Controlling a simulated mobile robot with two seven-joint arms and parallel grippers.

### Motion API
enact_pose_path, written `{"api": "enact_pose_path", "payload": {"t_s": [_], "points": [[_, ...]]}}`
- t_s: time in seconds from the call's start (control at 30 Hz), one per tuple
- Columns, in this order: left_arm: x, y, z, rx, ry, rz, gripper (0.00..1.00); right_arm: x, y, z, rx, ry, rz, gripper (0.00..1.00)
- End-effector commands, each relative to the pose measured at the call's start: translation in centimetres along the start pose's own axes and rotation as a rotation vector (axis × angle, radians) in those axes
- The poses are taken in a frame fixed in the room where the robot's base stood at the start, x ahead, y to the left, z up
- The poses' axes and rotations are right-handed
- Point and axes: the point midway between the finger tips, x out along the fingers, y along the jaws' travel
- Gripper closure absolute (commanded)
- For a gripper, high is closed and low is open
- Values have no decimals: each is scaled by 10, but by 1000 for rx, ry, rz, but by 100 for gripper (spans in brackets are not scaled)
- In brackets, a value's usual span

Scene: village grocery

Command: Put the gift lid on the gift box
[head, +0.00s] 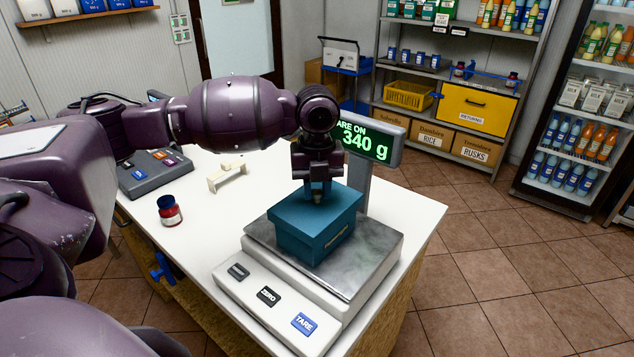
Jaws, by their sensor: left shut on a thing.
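The teal gift lid (290,212) lies over the top of the teal gift box (332,251), and I see no clear gap between them. Whether it is fully seated I cannot tell. The box stands upright on the metal plate of the scale (372,272). My right gripper is not in view.
The scale's display (366,142) on a post stands close behind the box and reads 340 g. A red jar with a dark cap (169,211), a cream stand (228,178) and a grey button panel (155,172) are on the white counter (200,240). The counter's middle is clear.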

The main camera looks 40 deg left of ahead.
Motion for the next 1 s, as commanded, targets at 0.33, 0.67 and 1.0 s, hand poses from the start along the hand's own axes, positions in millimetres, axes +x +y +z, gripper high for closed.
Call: {"api": "enact_pose_path", "payload": {"t_s": [0.33,0.67,1.0], "points": [[5,0,0,0,0,0,97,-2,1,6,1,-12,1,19],[5,0,0,0,0,0,44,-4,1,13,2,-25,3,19],[-3,0,0,0,-1,-1,44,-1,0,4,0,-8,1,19]]}}
